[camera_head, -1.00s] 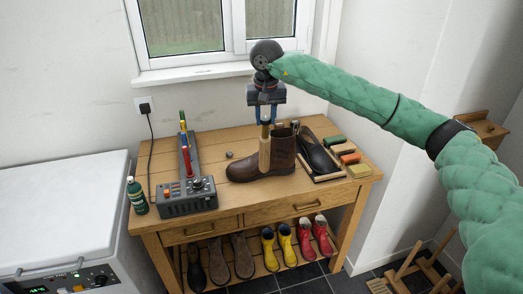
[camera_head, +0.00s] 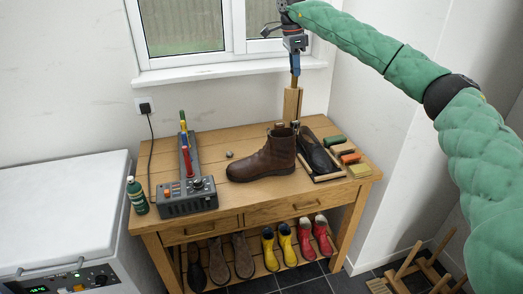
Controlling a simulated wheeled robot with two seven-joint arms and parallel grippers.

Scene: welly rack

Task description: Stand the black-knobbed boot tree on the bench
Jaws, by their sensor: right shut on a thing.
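My right gripper (camera_head: 294,76) is at the top, with blue fingers pointing down. It is shut on the top of a pale wooden boot tree (camera_head: 292,104). The tree hangs upright behind the brown boot (camera_head: 266,160) in the picture, and seems to be above the bench top. Its knob is hidden between the fingers, so I cannot see its colour. The wooden bench (camera_head: 215,139) stands under the window, with the brown boot upright near its middle. My left gripper is not in view.
A grey device (camera_head: 187,197) and a green bottle (camera_head: 137,195) stand at the left. Bare bench top shows at the back and front. Several wellies (camera_head: 286,244) stand on the lower shelf.

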